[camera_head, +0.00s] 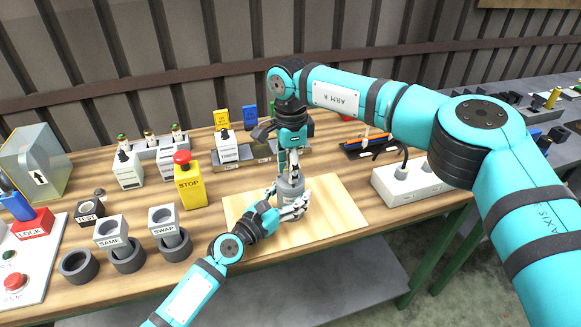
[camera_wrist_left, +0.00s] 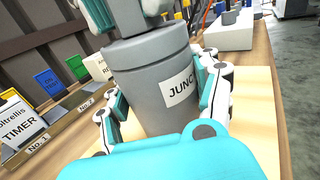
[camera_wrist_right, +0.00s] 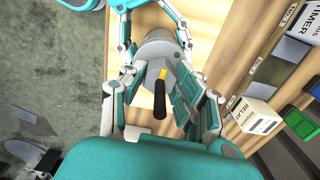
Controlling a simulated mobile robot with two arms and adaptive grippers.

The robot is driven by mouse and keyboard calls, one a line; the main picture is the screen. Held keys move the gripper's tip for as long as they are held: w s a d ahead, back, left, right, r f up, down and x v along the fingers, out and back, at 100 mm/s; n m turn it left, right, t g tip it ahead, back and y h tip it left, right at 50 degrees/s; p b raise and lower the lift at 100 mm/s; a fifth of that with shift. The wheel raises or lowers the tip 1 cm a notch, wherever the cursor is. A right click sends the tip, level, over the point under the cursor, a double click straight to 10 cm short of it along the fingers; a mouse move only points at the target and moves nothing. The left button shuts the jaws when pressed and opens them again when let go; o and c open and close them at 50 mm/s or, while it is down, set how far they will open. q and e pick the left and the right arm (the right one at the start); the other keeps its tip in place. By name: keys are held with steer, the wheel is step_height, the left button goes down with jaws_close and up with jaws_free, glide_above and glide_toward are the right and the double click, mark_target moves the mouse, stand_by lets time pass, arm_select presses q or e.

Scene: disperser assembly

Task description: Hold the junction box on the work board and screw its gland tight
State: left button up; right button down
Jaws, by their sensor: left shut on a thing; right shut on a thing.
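The junction box (camera_head: 291,191) is a grey upright cylinder standing on the pale wooden work board (camera_head: 338,222). In the left wrist view, the box (camera_wrist_left: 150,76) shows a white label whose visible letters begin "JUNC". My left gripper (camera_head: 294,207) is shut on the box from the near side, one finger on each flank. My right gripper (camera_head: 290,172) points straight down above the box and is shut on the gland at its top. In the right wrist view, a black stub with a yellow band (camera_wrist_right: 160,100) shows between the fingers. The gland is mostly hidden by the fingers.
A yellow STOP post (camera_head: 189,186) stands left of the board. SAME (camera_head: 110,232) and SWAP (camera_head: 163,219) blocks sit at the front left. A white socket block (camera_head: 408,183) is to the right. A parts rail (camera_head: 245,156) lies behind. The board is bare around the box.

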steer(key=m, duration=0.5)
steer(key=shift+m, duration=0.4)
stand_by(0.3)
steer(key=c, duration=1)
jaws_free()
step_height(320, 180, up, 12)
steer(key=shift+r, duration=0.1)
arm_select(q)
steer(key=o, duration=1.7)
steer(key=shift+o, duration=0.2)
